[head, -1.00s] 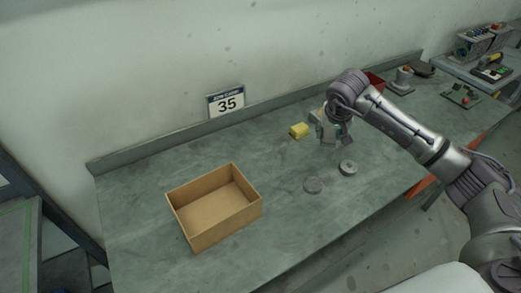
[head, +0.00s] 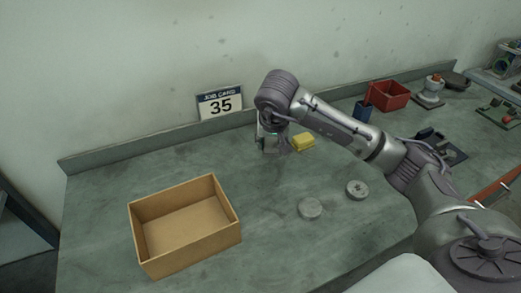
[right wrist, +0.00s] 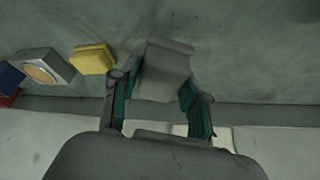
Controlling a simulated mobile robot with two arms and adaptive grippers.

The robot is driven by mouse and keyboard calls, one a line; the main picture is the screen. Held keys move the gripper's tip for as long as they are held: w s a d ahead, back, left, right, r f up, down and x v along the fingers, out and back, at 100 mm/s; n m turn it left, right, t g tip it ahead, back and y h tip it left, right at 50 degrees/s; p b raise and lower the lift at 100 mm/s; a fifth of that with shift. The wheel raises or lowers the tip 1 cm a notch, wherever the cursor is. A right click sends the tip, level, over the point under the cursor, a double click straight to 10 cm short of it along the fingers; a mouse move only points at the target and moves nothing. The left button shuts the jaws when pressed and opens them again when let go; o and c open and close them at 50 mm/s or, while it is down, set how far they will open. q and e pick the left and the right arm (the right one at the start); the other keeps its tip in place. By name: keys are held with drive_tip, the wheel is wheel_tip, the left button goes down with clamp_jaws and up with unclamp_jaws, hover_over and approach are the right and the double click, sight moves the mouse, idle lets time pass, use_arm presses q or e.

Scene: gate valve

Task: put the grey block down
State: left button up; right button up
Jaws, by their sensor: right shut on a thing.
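The grey block (right wrist: 165,70) is between the two fingers of my right gripper (right wrist: 158,90) in the right wrist view. The right gripper is shut on it. In the head view the right gripper (head: 272,146) is over the rear of the grey-green bench (head: 120,190), just left of the yellow block (head: 304,142). The block is partly hidden by the fingers there. I cannot tell whether its underside touches the bench. My left gripper is not in view.
An open cardboard box (head: 185,265) stands at front left. Two round grey discs, one (head: 310,208) and another (head: 357,190), lie in front of the gripper. A job card sign (head: 220,104) stands behind.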

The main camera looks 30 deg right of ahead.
sight(264, 141)
drive_tip(key=shift+w+a+f, duration=0.2)
drive_tip(key=shift+w+f, duration=0.2)
drive_tip(key=shift+w, duration=0.25)
drive_tip(key=shift+w+a+f, duration=0.2)
drive_tip(key=shift+w+f, duration=0.2)
drive_tip(key=shift+w, duration=0.2)
drive_tip(key=shift+w+a+f, duration=0.1)
drive_tip(key=shift+w+f, duration=0.1)
drive_tip(key=shift+w, duration=0.05)
drive_tip(key=shift+f+p, duration=0.3)
drive_tip(key=shift+f, duration=0.05)
wheel_tip(264, 141, down, 2)
drive_tip(key=shift+f+p, duration=0.2)
drive_tip(key=shift+p, duration=0.15)
drive_tip(key=shift+f, duration=0.5)
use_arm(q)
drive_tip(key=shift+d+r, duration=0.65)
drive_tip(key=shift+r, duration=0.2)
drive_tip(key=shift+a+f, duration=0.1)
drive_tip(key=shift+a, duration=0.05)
